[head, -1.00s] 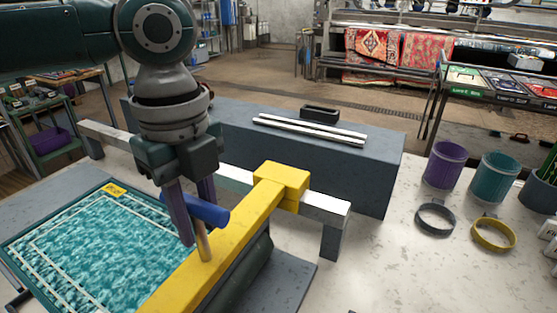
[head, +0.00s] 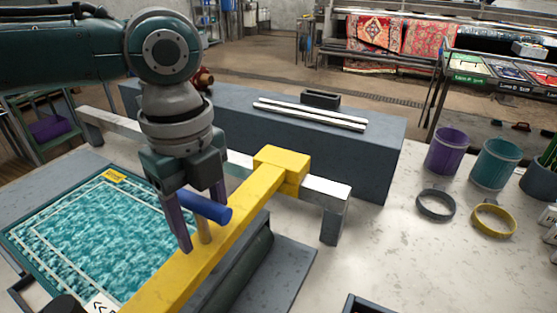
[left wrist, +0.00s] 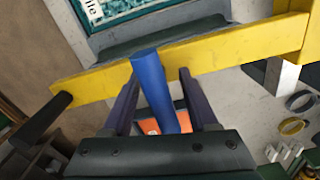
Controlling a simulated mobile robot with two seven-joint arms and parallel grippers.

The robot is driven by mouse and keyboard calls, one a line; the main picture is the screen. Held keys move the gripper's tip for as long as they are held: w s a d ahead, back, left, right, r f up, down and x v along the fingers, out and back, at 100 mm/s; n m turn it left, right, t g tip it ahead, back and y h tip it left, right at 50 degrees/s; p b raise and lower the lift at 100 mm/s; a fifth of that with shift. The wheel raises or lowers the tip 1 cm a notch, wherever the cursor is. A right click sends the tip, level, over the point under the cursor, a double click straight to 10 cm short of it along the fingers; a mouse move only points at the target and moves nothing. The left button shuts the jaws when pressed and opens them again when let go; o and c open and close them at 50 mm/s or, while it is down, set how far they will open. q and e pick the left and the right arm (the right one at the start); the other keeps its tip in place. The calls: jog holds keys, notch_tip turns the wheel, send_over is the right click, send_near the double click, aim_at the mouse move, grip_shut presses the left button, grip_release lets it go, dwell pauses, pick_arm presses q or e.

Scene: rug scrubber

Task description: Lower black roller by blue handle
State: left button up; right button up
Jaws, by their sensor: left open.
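The blue handle (head: 204,207) lies crosswise on a short post on the yellow beam (head: 225,238) in the head view. The black roller (head: 240,268) is under the beam's right side, above a grey slab. My left gripper (head: 203,222) is open, with one purple finger on each side of the blue handle. In the left wrist view the blue handle (left wrist: 153,90) runs between the two fingers (left wrist: 155,90), with some room beside it. My right gripper is not in view.
A teal rug (head: 90,235) in a frame lies left of the beam. A metal rail (head: 325,190) carries the beam's far end. Purple (head: 445,150) and teal cups (head: 495,163) and two rings stand at right.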

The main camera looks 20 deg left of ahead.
pick_arm(q)
notch_tip(320, 180, up, 10)
dwell(0.4)
dwell(0.3)
